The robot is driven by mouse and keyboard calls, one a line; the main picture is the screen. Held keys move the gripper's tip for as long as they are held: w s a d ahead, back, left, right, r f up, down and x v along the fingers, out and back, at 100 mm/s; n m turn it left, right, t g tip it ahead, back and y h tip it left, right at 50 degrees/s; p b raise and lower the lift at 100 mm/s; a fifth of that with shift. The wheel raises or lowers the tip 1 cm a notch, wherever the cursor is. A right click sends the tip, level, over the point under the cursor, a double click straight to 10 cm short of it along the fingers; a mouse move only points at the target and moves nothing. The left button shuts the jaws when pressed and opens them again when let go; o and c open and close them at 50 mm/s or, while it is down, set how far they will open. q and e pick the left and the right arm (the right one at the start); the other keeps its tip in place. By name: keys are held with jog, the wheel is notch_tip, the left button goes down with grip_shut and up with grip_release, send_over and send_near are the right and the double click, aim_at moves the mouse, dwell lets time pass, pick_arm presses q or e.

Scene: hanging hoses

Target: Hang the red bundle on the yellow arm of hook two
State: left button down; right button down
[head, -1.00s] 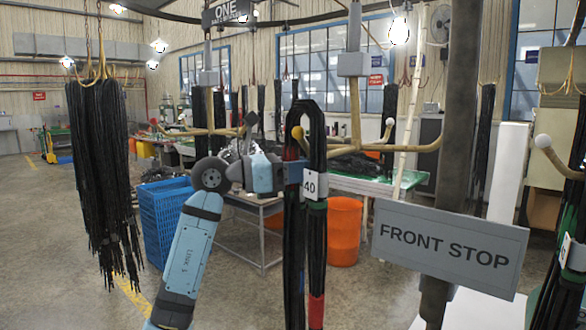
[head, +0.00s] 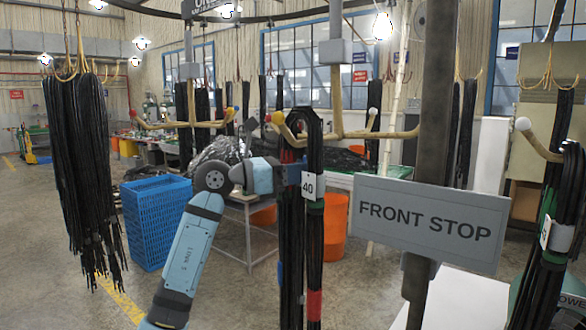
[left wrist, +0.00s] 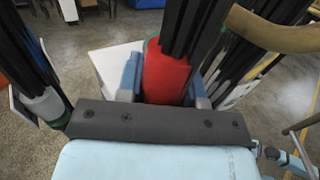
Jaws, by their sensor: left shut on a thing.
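The red bundle (head: 315,250) is a long black hose loop with a white "40" tag and a red band low down. My left gripper (head: 292,172) is shut on it below the loop's top. In the left wrist view the red band (left wrist: 165,76) sits between the two blue fingers (left wrist: 164,88). The nearest hook has a tan arm with a yellow tip (head: 278,117). The tip shows just left of the loop's top, and the arm crosses the loop. I cannot tell whether the loop rests on it. My right gripper is not in view.
A dark post with a "FRONT STOP" sign (head: 428,223) stands right of the bundle. A green-banded bundle (head: 553,220) is at the right edge by a white-tipped arm (head: 524,124). A large black bundle (head: 82,165) hangs at left. A blue crate (head: 152,218) stands behind my arm.

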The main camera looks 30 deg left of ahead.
pick_arm(q)
jog(key=shift+s+f, duration=0.1)
jog(key=shift+s, duration=0.25)
jog(key=shift+w+f+b, duration=0.1)
jog(key=shift+f+b, duration=0.15)
jog(key=shift+b, duration=0.05)
jog(key=shift+w+f+b, duration=0.2)
jog(key=shift+f+b, duration=0.15)
jog(key=shift+f, duration=0.25)
jog(key=shift+w+f+b, duration=0.2)
jog(key=shift+f+b, duration=0.15)
jog(key=shift+f, duration=0.2)
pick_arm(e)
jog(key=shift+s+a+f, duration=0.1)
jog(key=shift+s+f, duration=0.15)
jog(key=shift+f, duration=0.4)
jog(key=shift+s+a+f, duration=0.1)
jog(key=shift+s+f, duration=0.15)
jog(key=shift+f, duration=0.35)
pick_arm(q)
jog(key=shift+w+f, duration=0.15)
